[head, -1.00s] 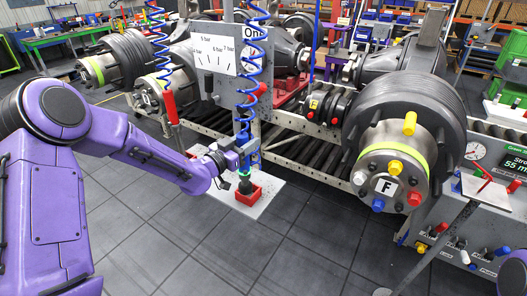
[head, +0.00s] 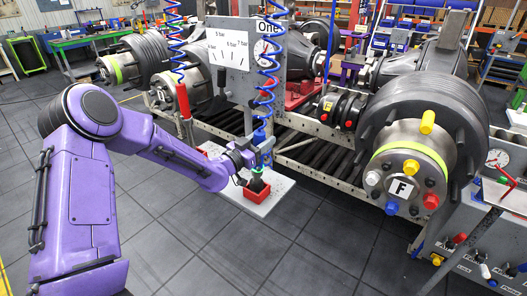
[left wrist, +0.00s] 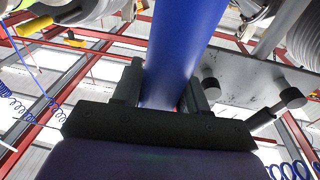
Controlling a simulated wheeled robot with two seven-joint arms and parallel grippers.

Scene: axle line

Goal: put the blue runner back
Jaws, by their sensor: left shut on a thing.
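The blue runner (head: 260,137) is an upright blue tool below a blue coiled hose. My left gripper (head: 252,158) is shut on it from the left. In the left wrist view the runner's blue barrel (left wrist: 183,50) stands between the two dark fingers (left wrist: 165,92). Below the gripper is a red open holder (head: 257,192) with something dark in its mouth. The runner's lower end is directly over or in this holder; I cannot tell whether it is seated. My right gripper is not in view.
The holder sits on a pale plate (head: 276,199). A red tool (head: 184,101) hangs on another blue coil to the left. A gauge board (head: 231,48) stands behind. A large axle hub (head: 407,170) is at the right. The front floor is clear.

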